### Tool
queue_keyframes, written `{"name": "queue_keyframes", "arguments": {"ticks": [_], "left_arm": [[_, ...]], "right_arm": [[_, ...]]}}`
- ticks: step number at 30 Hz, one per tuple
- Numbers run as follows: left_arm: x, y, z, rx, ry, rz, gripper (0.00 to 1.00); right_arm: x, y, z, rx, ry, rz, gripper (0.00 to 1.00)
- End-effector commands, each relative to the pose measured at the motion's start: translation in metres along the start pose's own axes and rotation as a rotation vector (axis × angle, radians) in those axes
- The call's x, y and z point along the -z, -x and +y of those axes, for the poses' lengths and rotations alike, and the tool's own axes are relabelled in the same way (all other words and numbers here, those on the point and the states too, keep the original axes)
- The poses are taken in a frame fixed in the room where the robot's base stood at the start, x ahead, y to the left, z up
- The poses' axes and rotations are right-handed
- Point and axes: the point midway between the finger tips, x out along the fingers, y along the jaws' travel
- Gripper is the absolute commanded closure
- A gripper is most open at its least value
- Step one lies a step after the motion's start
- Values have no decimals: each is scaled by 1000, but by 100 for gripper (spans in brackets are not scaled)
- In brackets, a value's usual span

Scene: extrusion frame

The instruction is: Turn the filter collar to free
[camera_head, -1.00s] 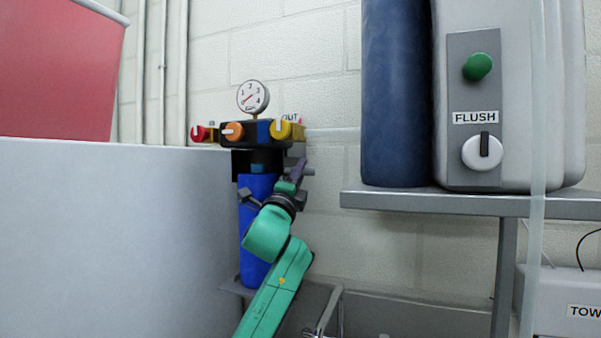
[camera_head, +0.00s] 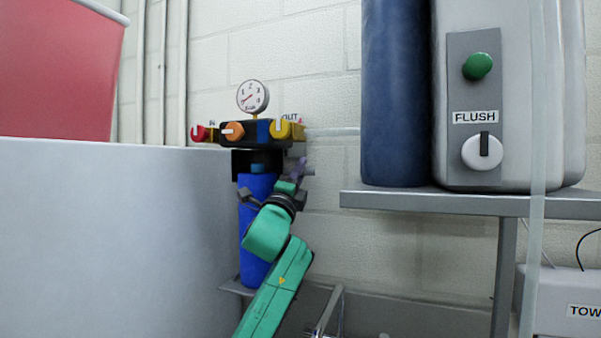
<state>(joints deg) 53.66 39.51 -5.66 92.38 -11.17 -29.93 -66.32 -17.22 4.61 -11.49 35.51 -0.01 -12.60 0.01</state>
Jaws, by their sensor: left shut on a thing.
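The filter collar (camera_head: 242,162) is the dark ring under the filter head (camera_head: 256,132), above the blue filter bowl (camera_head: 252,222). A short grey stub (camera_head: 309,172) sticks out at the collar's right side. My left gripper (camera_head: 299,174) reaches up in front of the bowl, with a purple finger at this stub. It is shut on the collar's stub; the exact contact is small and partly hidden. My left wrist covers the right part of the bowl. My right gripper is not in view.
An orange knob (camera_head: 232,131), a red knob (camera_head: 199,133), a yellow knob (camera_head: 281,130) and a gauge (camera_head: 252,97) sit close above. A grey shelf (camera_head: 450,203) stands to the right, and a large pale panel (camera_head: 110,240) to the left.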

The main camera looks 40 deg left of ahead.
Motion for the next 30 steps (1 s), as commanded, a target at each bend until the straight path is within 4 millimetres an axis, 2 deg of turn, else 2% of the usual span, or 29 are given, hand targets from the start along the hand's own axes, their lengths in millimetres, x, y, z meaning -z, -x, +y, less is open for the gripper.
{"name": "queue_keyframes", "arguments": {"ticks": [23,24,25,26,30], "left_arm": [[5,8,-2,13,49,82,100],[5,8,-2,13,49,82,61],[5,8,-2,14,49,82,50],[5,8,-2,14,49,82,43],[4,8,-3,16,49,81,43]], "right_arm": [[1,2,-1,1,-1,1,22],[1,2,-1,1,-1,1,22],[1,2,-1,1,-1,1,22],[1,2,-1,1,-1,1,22],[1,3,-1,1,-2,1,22]]}}
